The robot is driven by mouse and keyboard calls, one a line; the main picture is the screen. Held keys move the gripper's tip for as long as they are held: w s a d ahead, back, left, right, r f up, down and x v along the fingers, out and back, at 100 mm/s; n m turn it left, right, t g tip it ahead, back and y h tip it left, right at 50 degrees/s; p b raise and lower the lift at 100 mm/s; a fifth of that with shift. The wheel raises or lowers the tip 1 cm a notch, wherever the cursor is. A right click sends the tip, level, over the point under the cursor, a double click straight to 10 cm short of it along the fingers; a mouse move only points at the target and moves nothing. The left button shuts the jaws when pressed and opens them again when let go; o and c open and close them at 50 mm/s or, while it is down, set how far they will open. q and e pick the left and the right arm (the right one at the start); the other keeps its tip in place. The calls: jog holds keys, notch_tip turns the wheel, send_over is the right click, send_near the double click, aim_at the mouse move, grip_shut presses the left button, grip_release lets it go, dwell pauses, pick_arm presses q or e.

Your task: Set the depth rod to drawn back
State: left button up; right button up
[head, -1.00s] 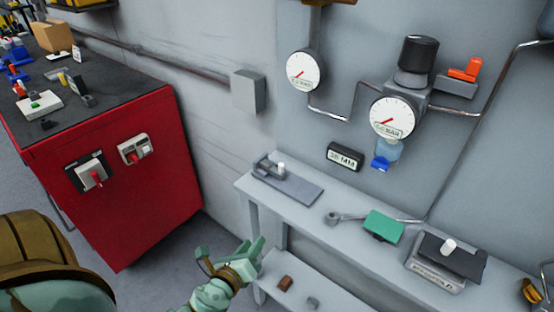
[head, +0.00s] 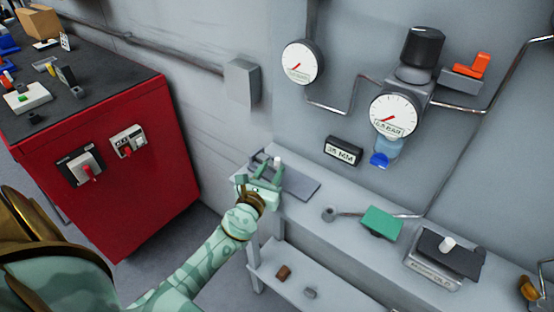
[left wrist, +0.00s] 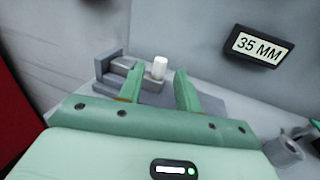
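The depth device is a grey plate (head: 300,184) on the pale bench, with a grey block and a white knob (head: 277,161) at its left end. The rod itself cannot be told apart clearly. My left gripper (head: 267,173) is open at this end of the plate. In the left wrist view the white knob (left wrist: 159,67) stands upright in the gap between the two spread fingers (left wrist: 158,82), at or just beyond their tips; contact cannot be told. A black display (head: 343,151) on the wall reads 35 MM, clearest in the left wrist view (left wrist: 258,47). My right gripper is not in view.
A green block (head: 381,222) with a lever and a grey box with a dark top (head: 447,256) stand further right on the bench. Gauges (head: 301,62) and pipes are on the wall above. A red cabinet (head: 100,180) stands left. Small blocks lie on the lower shelf.

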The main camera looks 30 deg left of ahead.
aim_at(276, 163)
pick_arm(q)
jog(key=shift+w+a, duration=0.2)
jog(key=shift+w, duration=1)
jog(key=shift+w+a, duration=0.2)
jog(key=shift+w, duration=0.95)
grip_shut()
jog(key=d, duration=0.4)
jog(key=shift+s+d, duration=0.2)
jog(key=shift+d, duration=0.2)
jog(key=shift+c, duration=0.5)
grip_release()
jog(key=shift+f, duration=0.1)
jog(key=shift+o, duration=0.5)
jog(key=shift+d, duration=0.15)
jog(key=shift+s, duration=0.1)
